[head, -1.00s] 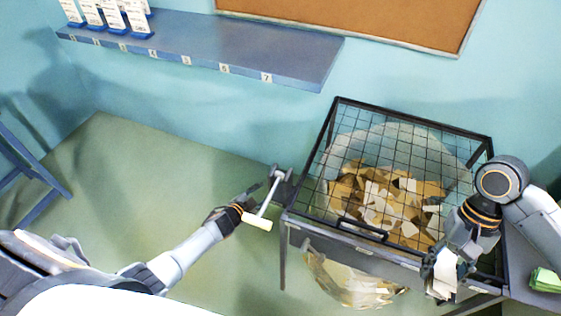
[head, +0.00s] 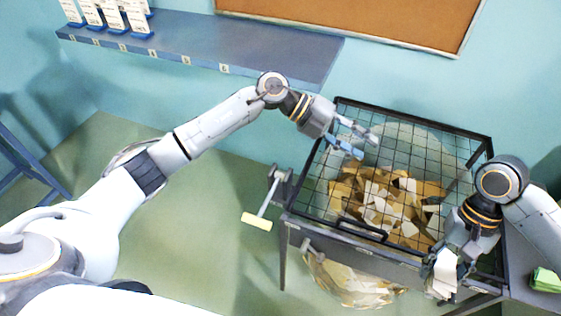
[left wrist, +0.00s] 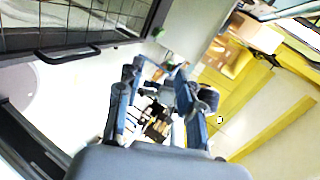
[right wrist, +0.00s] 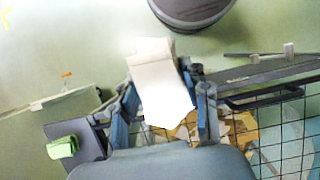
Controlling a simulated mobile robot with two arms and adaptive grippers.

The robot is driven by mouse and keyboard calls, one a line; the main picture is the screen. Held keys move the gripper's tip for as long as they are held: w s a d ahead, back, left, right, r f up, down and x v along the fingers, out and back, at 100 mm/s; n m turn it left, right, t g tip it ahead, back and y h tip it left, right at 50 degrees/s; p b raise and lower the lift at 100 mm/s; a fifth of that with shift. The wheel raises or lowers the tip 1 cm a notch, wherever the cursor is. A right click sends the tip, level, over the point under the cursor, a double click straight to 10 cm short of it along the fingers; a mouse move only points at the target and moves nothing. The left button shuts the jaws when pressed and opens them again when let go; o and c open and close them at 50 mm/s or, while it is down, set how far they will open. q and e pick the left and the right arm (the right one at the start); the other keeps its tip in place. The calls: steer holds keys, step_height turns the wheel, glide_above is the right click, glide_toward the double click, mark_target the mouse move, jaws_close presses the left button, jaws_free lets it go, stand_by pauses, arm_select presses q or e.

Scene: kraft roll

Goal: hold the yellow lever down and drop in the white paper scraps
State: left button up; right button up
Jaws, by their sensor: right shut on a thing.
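The lever (head: 257,221), a pale yellow grip on a grey crank, hangs at the left front corner of the mesh-covered bin (head: 285,215). My left gripper (head: 362,142) is up over the mesh at the bin's left side, away from the lever; its fingers stand apart and empty, as in the left wrist view (left wrist: 157,66). My right gripper (head: 443,268) is shut on white paper scraps (head: 441,283) at the bin's front right corner; the folded paper also shows in the right wrist view (right wrist: 160,85).
Brown and white scraps (head: 385,200) lie under the black wire mesh. A clear bag with scraps (head: 350,282) hangs below the bin. A green item (head: 545,280) lies on a grey side surface at right. A blue shelf (head: 200,55) runs along the wall.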

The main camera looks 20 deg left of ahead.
arm_select(q)
steer(key=s+f+m+g+y, duration=0.2)
steer(key=s+y, duration=0.2)
steer(key=t+y, duration=0.1)
steer(key=y, duration=1.1)
glide_above(271, 193)
steer(key=d, duration=0.2)
step_height(271, 193, down, 2)
steer(key=shift+h, duration=0.3)
steer(key=f, duration=0.3)
steer(key=a+f, duration=0.1)
steer(key=f, duration=0.7)
steer(key=shift+a+f, duration=0.25)
steer(key=shift+a, duration=0.15)
jaws_close()
